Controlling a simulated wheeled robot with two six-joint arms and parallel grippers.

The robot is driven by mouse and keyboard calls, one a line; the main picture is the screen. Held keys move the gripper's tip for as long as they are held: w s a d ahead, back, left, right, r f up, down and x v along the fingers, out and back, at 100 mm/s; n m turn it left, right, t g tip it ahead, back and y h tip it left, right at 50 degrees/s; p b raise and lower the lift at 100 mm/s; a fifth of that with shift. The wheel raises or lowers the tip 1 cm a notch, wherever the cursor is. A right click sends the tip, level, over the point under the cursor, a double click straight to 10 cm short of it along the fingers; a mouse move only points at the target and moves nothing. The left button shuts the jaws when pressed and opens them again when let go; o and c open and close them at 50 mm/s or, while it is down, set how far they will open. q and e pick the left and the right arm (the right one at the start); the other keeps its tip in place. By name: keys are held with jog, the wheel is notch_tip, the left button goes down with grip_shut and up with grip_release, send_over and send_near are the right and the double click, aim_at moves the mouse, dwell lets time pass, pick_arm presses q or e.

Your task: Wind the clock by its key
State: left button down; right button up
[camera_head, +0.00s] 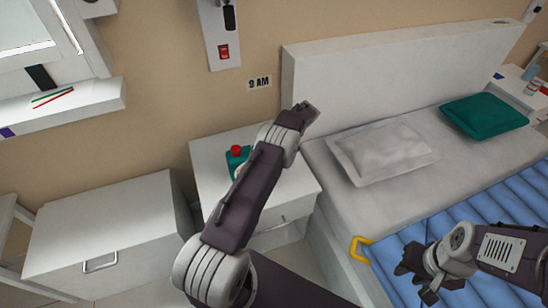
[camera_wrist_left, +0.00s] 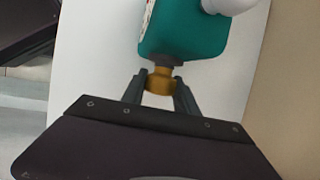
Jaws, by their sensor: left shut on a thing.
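The teal clock (camera_head: 236,160) with a red top stands on the white bedside cabinet, partly covered by my left arm in the head view. In the left wrist view the clock's teal body (camera_wrist_left: 185,38) is close ahead, with a gold key (camera_wrist_left: 160,83) sticking out toward me. My left gripper (camera_wrist_left: 162,85) is shut on the key, one finger on each side. My right gripper (camera_head: 414,284) is open and empty above the blue mattress cover, far from the clock.
The bedside cabinet (camera_head: 208,154) stands between a white chest (camera_head: 110,215) and the bed. A pillow (camera_head: 380,150) and a green cushion (camera_head: 484,115) lie on the bed. A "9 AM" label (camera_head: 259,83) and a red-switch panel (camera_head: 223,52) are on the wall.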

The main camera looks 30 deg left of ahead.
dwell(0.4)
pick_arm(q)
jog(key=c, duration=0.9)
grip_release()
jog(key=shift+a, duration=0.1)
jog(key=shift+c, duration=0.2)
jog(key=p+v, duration=0.1)
jog(key=v, duration=0.8)
jog(key=shift+p, duration=0.3)
